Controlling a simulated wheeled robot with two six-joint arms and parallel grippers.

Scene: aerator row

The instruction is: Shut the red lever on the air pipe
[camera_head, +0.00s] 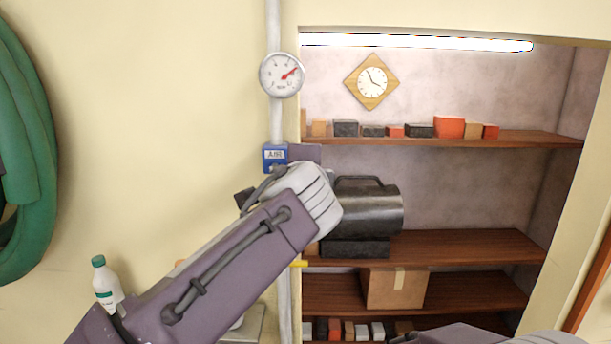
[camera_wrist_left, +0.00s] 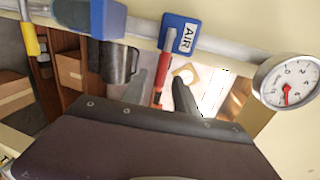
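In the left wrist view the air pipe (camera_wrist_left: 228,48) runs across the top. The blue AIR tag (camera_wrist_left: 180,33) is on it. The red lever (camera_wrist_left: 163,76) starts beside the tag and sticks out across the pipe's line, toward my gripper. My left gripper (camera_wrist_left: 160,97) is open, its two grey fingers apart. The lever's end shows between them; I cannot tell whether either finger touches it. In the head view the air pipe (camera_head: 276,118) is upright with its AIR tag (camera_head: 275,154); my left arm hides the lever and the fingers. My right gripper is out of view.
A pressure gauge (camera_head: 281,75) is on the pipe above the tag. A yellow lever (camera_wrist_left: 29,38) is further along the pipe. A shelf recess (camera_head: 450,245) holding a dark canister (camera_head: 372,210) lies to the right. A green hose (camera_head: 28,150) and a bottle (camera_head: 106,284) are at left.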

